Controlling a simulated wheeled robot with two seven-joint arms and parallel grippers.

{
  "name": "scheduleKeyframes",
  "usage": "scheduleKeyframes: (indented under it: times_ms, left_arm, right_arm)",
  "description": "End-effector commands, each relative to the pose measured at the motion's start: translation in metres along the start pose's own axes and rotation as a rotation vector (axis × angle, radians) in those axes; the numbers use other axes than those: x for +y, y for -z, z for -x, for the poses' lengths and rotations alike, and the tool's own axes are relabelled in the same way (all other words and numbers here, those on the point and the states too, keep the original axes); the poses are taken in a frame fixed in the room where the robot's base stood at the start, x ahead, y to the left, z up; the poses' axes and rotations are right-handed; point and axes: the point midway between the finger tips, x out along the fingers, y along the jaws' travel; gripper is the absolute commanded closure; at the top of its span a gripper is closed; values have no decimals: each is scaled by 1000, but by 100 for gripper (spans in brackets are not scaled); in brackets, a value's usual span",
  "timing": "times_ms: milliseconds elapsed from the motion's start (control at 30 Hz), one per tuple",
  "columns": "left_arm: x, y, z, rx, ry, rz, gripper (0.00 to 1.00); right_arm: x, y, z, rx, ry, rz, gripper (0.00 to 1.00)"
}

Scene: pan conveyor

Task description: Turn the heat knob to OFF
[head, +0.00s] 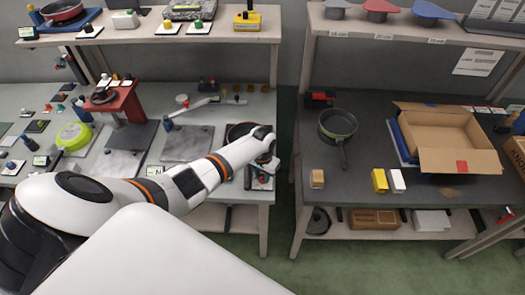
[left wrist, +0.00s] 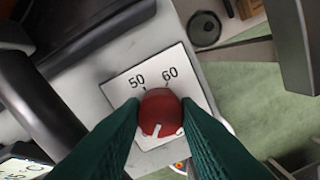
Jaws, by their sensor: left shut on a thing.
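The heat knob (left wrist: 160,108) is a red round knob with a white pointer line. It sits on a white dial plate (left wrist: 122,95) marked 50 and 60. The pointer line faces the lower edge of the left wrist view, away from those numbers. I cannot read an OFF mark; the lower part of the plate is hidden by the fingers. My left gripper (left wrist: 160,124) is shut on the knob, one dark green finger on each side. In the head view my left gripper (head: 262,171) is at the right end of the left bench, largely hiding the knob. My right gripper is out of view.
The left bench (head: 225,192) carries grey plates, a red stand (head: 118,103) and small fixtures left of my arm. A dark pan is partly hidden behind my wrist. Across a green floor gap, the right bench (head: 290,185) holds a pan (head: 338,124) and an open carton (head: 450,138).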

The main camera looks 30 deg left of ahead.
Motion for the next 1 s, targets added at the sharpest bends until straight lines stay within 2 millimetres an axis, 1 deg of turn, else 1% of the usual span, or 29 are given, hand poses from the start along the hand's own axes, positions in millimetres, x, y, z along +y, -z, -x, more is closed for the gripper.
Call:
scheduleKeyframes:
  times_ms: [500, 533, 567, 867, 1000]
  left_arm:
    - [0, -2, 1, -5, 0, 19, 94]
    - [0, -2, 2, -5, 0, 19, 67]
    - [0, -2, 1, -5, 0, 18, 62]
    - [0, -1, 2, -3, 0, 17, 62]
    - [0, -1, 11, -4, 1, 16, 62]
  right_arm:
    - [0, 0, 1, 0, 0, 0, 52]
    - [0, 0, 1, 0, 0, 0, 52]
    - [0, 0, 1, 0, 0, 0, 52]
    - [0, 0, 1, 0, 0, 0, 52]
    - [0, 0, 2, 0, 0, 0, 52]
